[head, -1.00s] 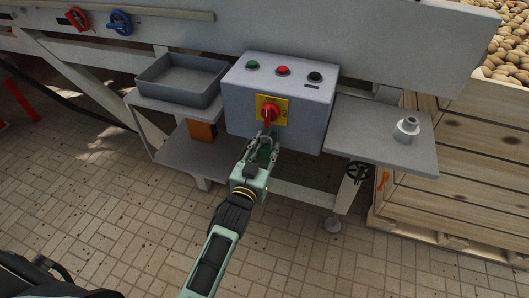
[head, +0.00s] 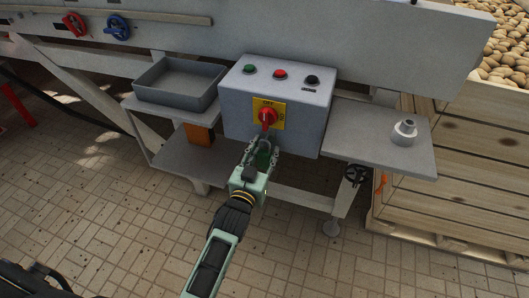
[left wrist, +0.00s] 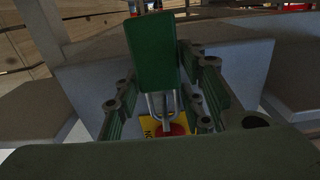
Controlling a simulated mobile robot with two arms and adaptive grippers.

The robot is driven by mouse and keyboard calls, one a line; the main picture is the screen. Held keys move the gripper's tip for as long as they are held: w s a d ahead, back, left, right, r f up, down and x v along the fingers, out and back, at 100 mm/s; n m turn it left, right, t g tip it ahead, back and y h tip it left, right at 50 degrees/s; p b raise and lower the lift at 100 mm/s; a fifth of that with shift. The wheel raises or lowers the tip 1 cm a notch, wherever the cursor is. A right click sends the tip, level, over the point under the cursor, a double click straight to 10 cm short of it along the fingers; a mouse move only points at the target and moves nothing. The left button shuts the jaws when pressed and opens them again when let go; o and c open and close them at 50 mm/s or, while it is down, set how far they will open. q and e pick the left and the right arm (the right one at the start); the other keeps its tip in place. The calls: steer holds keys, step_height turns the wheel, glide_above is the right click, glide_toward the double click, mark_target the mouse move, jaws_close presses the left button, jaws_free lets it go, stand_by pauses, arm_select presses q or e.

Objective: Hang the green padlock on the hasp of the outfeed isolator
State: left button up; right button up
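The green padlock (left wrist: 152,52) is between the fingers of my left gripper (head: 262,152), which appear closed on its sides. In the left wrist view its metal shackle (left wrist: 163,103) points toward the red isolator knob, which shows partly behind it. In the head view the outfeed isolator is a red knob (head: 267,117) on a yellow plate (head: 258,104), on the front of a grey box. The padlock is just below the knob. The hasp does not show clearly, and I cannot tell whether the shackle passes through it. My right gripper is not in view.
The grey control box (head: 236,103) carries green, red and black buttons on top. A grey tray (head: 178,98) stands on the left shelf. A metal fitting (head: 404,132) stands on the right shelf (head: 365,142). A wooden potato crate (head: 460,165) is at the right.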

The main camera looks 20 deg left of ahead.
arm_select(q)
steer(key=o, duration=0.3)
steer(key=s, duration=1.2)
steer(key=shift+a, duration=0.2)
steer(key=s+d+f+g, duration=0.1)
steer(key=s+f+g, duration=0.25)
steer(key=f, duration=0.75)
steer(key=s+f+m+g, duration=0.1)
steer(key=s+f+g, duration=0.3)
steer(key=f, duration=0.8)
steer(key=s+d+f+g, duration=0.1)
steer(key=s+f+g, duration=0.1)
steer(key=s+f, duration=0.65)
steer(key=s+a+f+g, duration=0.2)
steer(key=s+f, duration=0.4)
steer(key=s, duration=0.2)
steer(key=s+a+f+g, duration=0.3)
steer(key=s+f, duration=0.3)
steer(key=s, duration=0.2)
steer(key=s+a+f+g, duration=0.2)
steer(key=s+a+f, duration=0.1)
steer(key=s+f, duration=0.4)
steer(key=shift+s+m+g+y+p, duration=0.25)
steer(key=shift+s+m+y+p, duration=0.1)
steer(key=shift+s, duration=0.55)
